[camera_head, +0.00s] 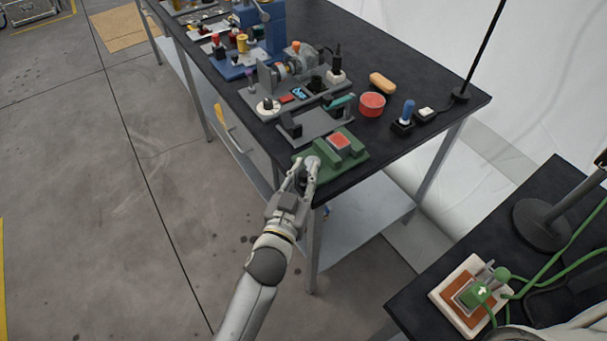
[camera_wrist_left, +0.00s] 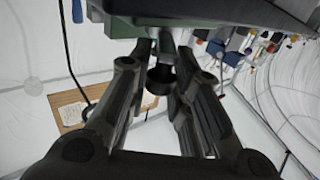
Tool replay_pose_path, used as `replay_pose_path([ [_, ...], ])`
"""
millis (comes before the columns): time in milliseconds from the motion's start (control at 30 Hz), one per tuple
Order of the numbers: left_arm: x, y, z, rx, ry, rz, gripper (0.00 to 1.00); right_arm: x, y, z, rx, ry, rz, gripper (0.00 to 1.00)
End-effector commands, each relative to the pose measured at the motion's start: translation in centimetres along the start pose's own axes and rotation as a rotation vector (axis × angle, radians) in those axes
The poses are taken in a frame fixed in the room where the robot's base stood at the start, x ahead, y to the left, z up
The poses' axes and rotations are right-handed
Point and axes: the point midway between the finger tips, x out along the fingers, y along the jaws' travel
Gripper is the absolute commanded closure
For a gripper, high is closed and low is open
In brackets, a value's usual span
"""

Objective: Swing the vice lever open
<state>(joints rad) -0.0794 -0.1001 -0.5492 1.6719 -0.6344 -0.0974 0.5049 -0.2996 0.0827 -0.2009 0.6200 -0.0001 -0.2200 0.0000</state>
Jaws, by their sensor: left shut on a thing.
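The green vice (camera_head: 350,168) stands at the near corner of the black workbench, with a red block (camera_head: 340,140) between its jaws. My left gripper (camera_head: 308,168) is at the vice's front end, at the bench edge, shut on the vice lever. The fingers hide most of the lever in the head view. In the left wrist view a dark round lever end (camera_wrist_left: 160,78) shows between the fingers of my left gripper (camera_wrist_left: 162,80), below the green vice body (camera_wrist_left: 176,38). My right gripper is not in view.
A grey bracket fixture (camera_head: 314,126) stands just behind the vice. A red round tin (camera_head: 372,104), a blue-handled tool (camera_head: 407,112) and an orange-tan object (camera_head: 382,83) lie farther right. A second dark table (camera_head: 430,275) is at the lower right. The floor left of the bench is clear.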

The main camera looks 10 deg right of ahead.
Motion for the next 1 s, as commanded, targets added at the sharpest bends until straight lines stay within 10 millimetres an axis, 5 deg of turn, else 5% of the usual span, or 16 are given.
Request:
replay_pose_path([
  [200,0.0,0.1,-0.1,0.0,0.002,0.002,1.0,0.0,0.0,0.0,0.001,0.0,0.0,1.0],
  [233,0.0,0.1,-0.1,0.0,0.002,0.002,0.79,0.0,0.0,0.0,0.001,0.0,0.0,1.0],
  [400,0.0,0.1,-0.1,0.0,0.002,0.002,0.58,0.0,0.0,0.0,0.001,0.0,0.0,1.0],
  [767,-0.2,0.0,0.0,0.0,0.001,0.001,0.58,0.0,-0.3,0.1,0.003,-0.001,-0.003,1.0],
  [1000,-3.5,0.0,0.1,-0.001,-0.002,0.002,0.58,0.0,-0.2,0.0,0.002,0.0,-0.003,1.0],
])
